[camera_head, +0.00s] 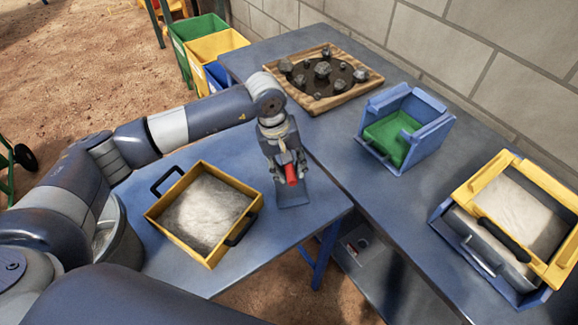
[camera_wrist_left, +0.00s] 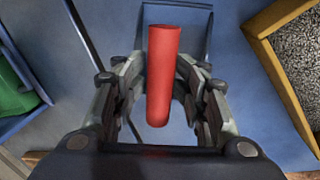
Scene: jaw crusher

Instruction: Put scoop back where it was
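The scoop has a red handle (camera_head: 291,175) and a blue-grey pan (camera_head: 293,193), which appears to rest on the near blue table. The handle also shows in the left wrist view (camera_wrist_left: 162,75), with part of the pan (camera_wrist_left: 185,18) beyond it. My left gripper (camera_head: 288,172) points down over the scoop. In the left wrist view its fingers (camera_wrist_left: 166,80) stand on both sides of the handle, with a visible gap at least on the right, so it looks open around the handle. My right gripper is not in view.
A yellow tray of grey powder (camera_head: 157,216) stands left of the scoop on the near table (camera_head: 260,255). On the far table are a wooden tray of rocks (camera_head: 320,107), a blue bin with green inside (camera_head: 437,135), and a yellow-framed box (camera_head: 562,275). A wall stands behind.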

